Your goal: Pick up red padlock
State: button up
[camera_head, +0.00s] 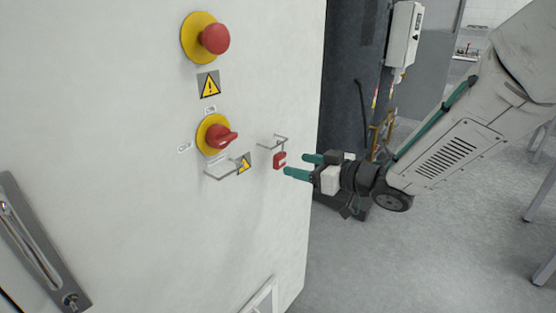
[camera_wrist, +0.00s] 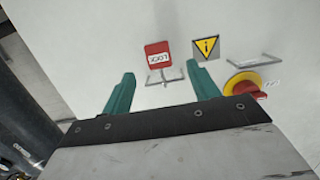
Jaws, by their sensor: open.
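The red padlock (camera_head: 279,160) hangs at a small metal bracket (camera_head: 273,143) on the white cabinet wall. In the wrist view the padlock (camera_wrist: 157,55) has a white label reading "LOCK" and lies ahead of the fingers, a little left of the middle between them. My gripper (camera_head: 299,165) has two teal fingers and comes from the right, close to the padlock. In the wrist view my gripper (camera_wrist: 163,88) is open and empty, with the fingers spread wide. The fingertips look apart from the padlock.
A red rotary switch on a yellow disc (camera_head: 204,133) sits left of the padlock, with a metal bracket (camera_head: 226,174) below it. A red emergency button (camera_head: 214,39) is higher up. A yellow warning sign (camera_wrist: 206,47) is beside the padlock. Grey floor (camera_head: 410,265) is open at right.

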aim_at(283, 157)
jog(key=x, duration=0.7)
jog(key=shift+w+a+r, duration=0.15)
jog(key=shift+w+r, duration=0.1)
jog(key=shift+r, duration=0.1)
jog(key=c, duration=1.1)
